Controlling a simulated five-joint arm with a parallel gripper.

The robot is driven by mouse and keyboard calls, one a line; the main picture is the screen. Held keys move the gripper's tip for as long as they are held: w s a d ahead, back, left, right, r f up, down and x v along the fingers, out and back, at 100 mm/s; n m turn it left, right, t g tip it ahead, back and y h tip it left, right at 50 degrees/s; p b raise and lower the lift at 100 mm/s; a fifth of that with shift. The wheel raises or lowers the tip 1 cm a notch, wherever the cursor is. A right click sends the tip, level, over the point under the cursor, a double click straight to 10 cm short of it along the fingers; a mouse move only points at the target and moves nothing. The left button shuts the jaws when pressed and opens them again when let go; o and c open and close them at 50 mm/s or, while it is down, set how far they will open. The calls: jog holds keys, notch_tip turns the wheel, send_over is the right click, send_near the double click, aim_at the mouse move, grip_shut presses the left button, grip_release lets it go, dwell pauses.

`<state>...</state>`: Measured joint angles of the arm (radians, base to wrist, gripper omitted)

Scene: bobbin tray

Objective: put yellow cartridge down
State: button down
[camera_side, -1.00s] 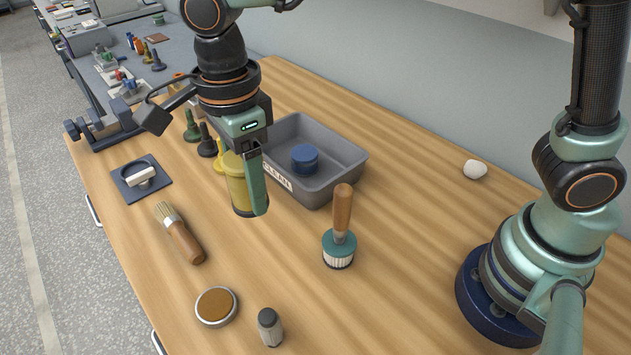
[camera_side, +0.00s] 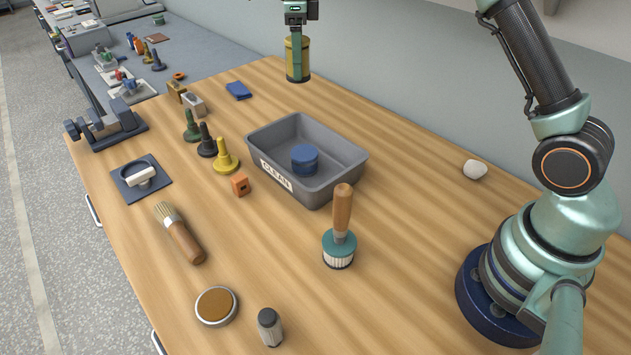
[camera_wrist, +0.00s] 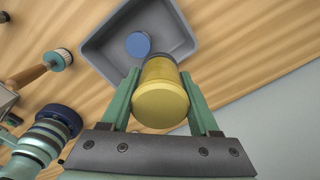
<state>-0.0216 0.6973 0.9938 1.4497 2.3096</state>
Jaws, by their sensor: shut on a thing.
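The yellow cartridge (camera_side: 297,57) is a short cylinder with a dark lower rim. My gripper (camera_side: 296,45) is shut on it and holds it upright in the air beyond the back of the grey tray. In the wrist view the cartridge (camera_wrist: 160,95) sits between the two green fingers of my gripper (camera_wrist: 163,92). The grey tray (camera_side: 339,185), labelled CLEAN, stands on the wooden bench and also shows in the wrist view (camera_wrist: 95,58). A blue round piece (camera_side: 304,158) lies inside the tray.
Green, black and yellow pegs (camera_side: 226,158) and an orange block (camera_side: 240,184) stand left of the tray. A wooden-handled brush (camera_side: 339,247) stands in front of it. A blue pad (camera_side: 238,90) lies at the back. Bench to the tray's right is mostly clear, with a white lump (camera_side: 475,169).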

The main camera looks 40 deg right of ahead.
jog(key=w+d+m, duration=0.1)
jog(key=d+m, duration=0.1)
jog(key=d, duration=1)
notch_tip(320, 180, down, 16)
jog(key=shift+w+r, duration=0.15)
jog(key=shift+r, duration=0.1)
jog(key=shift+f, duration=2.55)
jog(key=shift+c, duration=0.6)
grip_release()
jog(key=shift+f, duration=0.15)
